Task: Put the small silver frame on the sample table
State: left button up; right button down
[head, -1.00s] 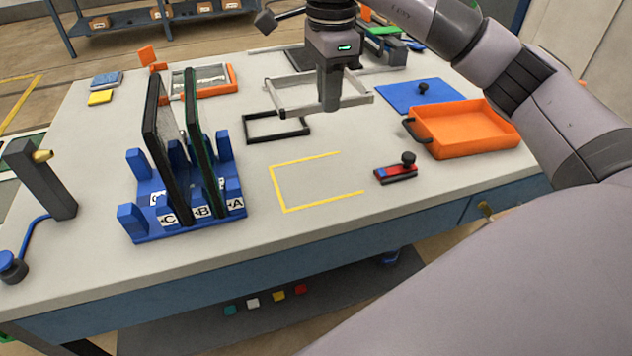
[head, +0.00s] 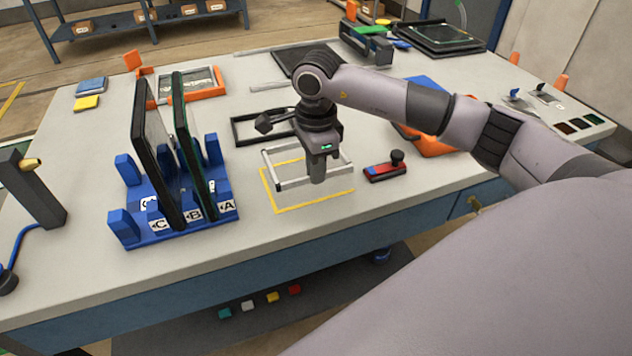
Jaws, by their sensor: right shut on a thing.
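The small silver frame (head: 291,184) is a thin open rectangle. My right gripper (head: 317,176) points down and is shut on the frame's near bar. The frame is over the yellow corner-marked outline (head: 312,203) on the light grey table (head: 420,210). The frame looks roughly level. I cannot tell whether it touches the table or hangs just above it. The gripper hides part of the near bar. My left gripper is not in view.
A black frame (head: 236,130) lies just behind. A red and blue block with a black knob (head: 384,172) sits to the right. A blue rack (head: 150,232) holding dark panels stands to the left. An orange tray (head: 436,148) is partly behind my arm.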

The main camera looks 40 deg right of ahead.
aim_at(316, 196)
jog(key=shift+f, duration=2.2)
jog(key=shift+f, duration=0.1)
jog(key=c, duration=1.3)
grip_release()
jog(key=shift+o, duration=0.2)
notch_tip(316, 196, up, 12)
jog(key=shift+r+b, duration=0.15)
jog(key=shift+b, duration=0.35)
jog(key=shift+a, duration=0.1)
